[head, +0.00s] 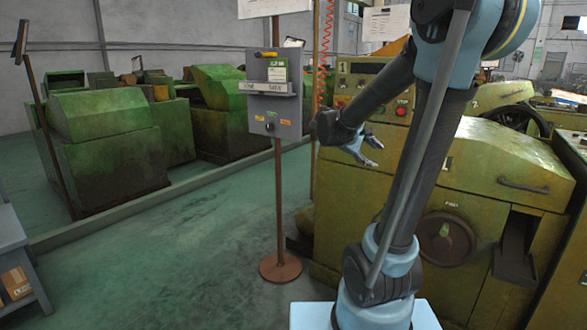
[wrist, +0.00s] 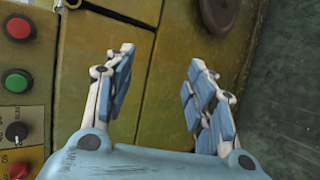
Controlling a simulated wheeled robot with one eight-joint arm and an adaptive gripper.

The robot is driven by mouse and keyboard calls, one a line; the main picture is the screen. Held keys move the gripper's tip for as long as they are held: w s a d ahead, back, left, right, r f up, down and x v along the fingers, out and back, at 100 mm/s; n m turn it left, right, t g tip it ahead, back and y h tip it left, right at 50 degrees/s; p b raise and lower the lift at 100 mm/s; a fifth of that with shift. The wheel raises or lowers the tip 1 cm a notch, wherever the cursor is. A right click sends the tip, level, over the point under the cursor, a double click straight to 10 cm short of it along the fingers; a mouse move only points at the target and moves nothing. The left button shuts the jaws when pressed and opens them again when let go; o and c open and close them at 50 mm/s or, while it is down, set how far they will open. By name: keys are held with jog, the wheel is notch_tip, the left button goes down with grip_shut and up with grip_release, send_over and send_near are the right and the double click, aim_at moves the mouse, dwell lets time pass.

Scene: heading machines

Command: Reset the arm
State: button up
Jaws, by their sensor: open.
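My gripper (head: 371,151) is in front of the yellow-green machine (head: 491,170) in the head view, right of the sign stand. In the wrist view my gripper (wrist: 160,75) has its two blue-padded fingers spread apart, with nothing between them. My arm rises from its light-blue base at the bottom, goes up past the top of the head view and bends back down to the gripper. The machine's front panel (wrist: 150,100) lies beyond the fingers in the wrist view; I cannot tell the exact gap.
A grey box on a post (head: 270,100) with a round foot stands left of my gripper. Red and green buttons (wrist: 17,82) are at the wrist view's left. Green machines (head: 105,140) stand farther left. A cardboard box (head: 15,283) sits on a shelf. The green floor between is clear.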

jog(key=s+a+f+m+g+y, duration=0.1)
jog(key=s+a+f+m+y, duration=0.1)
jog(key=s+f, duration=0.3)
jog(key=s+a+f+m+g+y, duration=0.1)
jog(key=s+a+f+m+y, duration=0.2)
jog(key=s, duration=1)
jog(key=s+a+f+m+g+y, duration=0.1)
jog(key=s+a+f+m+y, duration=0.2)
jog(key=s+f, duration=0.6)
jog(key=shift+s+a+f+y, duration=0.2)
jog(key=shift+a+y, duration=0.2)
jog(key=shift+y, duration=0.7)
